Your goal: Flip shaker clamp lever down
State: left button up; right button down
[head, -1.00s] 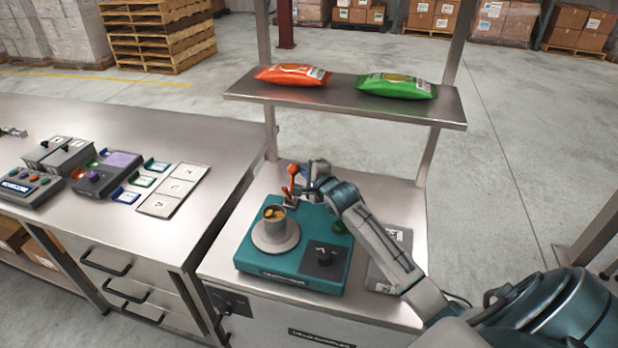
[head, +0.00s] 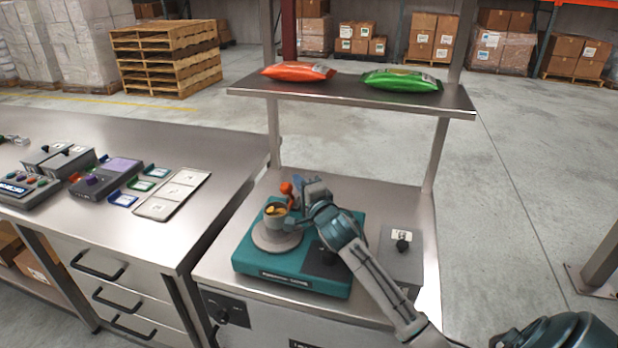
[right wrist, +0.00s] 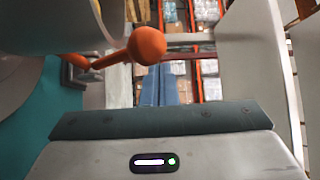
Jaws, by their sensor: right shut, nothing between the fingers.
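The teal shaker (head: 290,284) sits on the steel bench, with a cup (head: 277,218) on its round plate. Its clamp lever (head: 286,188) has an orange ball knob and stands behind the cup; its lower part is partly hidden. In the right wrist view the orange knob (right wrist: 147,43) is close in front of my gripper, its arm running left to a grey bracket. My right gripper (head: 304,184) is shut and empty, just right of the lever in the head view. Whether it touches the knob I cannot tell. My left gripper is out of view.
A shelf (head: 350,94) above the bench's back holds an orange bag (head: 298,71) and a green bag (head: 402,80). A grey box (head: 402,262) with a black knob stands right of the shaker. The left counter (head: 120,135) carries several small devices and trays.

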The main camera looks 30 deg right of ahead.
jog(key=shift+s+a+f, duration=0.25)
jog(key=shift+s, duration=0.05)
jog(key=shift+s+a+b, duration=0.15)
jog(key=shift+a+b, duration=0.05)
jog(key=shift+b, duration=0.2)
jog(key=shift+f, duration=0.1)
